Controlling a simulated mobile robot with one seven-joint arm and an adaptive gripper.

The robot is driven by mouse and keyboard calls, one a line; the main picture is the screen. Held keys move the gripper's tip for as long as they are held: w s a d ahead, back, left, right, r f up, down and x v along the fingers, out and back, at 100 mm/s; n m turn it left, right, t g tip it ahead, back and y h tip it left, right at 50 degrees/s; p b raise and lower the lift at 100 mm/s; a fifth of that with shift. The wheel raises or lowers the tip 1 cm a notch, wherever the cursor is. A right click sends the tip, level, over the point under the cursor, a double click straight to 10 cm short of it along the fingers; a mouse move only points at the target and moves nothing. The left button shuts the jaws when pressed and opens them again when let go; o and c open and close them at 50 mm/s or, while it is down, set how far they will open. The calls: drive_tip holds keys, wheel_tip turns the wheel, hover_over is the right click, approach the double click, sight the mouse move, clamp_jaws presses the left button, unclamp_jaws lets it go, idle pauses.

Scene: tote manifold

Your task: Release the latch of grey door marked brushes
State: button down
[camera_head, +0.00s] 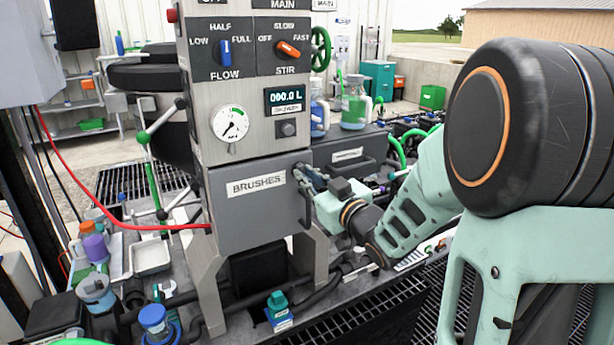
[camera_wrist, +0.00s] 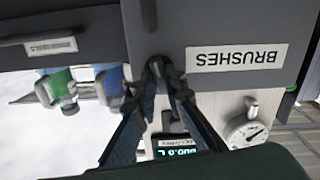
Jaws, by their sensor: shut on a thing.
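The grey door (camera_head: 250,205) carries a white BRUSHES label and appears closed on the front of the steel cabinet. It also shows in the wrist view (camera_wrist: 220,30), upside down. A dark latch handle (camera_head: 304,205) is at the door's right edge. My gripper (camera_head: 303,172) reaches in from the right at the door's upper right corner. In the wrist view its two fingers (camera_wrist: 158,68) converge at the edge beside the label, shut on the latch there. The gripped part is mostly hidden between the fingertips.
A second grey labelled box (camera_head: 347,155) stands behind to the right. A red hose (camera_head: 130,227) runs to the door's left. Bottles and trays crowd the lower left.

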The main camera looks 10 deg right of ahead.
drive_tip(key=shift+m+p, duration=0.3)
drive_tip(key=shift+m, duration=0.9)
drive_tip(key=c, duration=2)
unclamp_jaws()
drive_tip(key=shift+d, duration=0.1)
drive_tip(key=v, duration=0.7)
drive_tip(key=shift+s, duration=0.25)
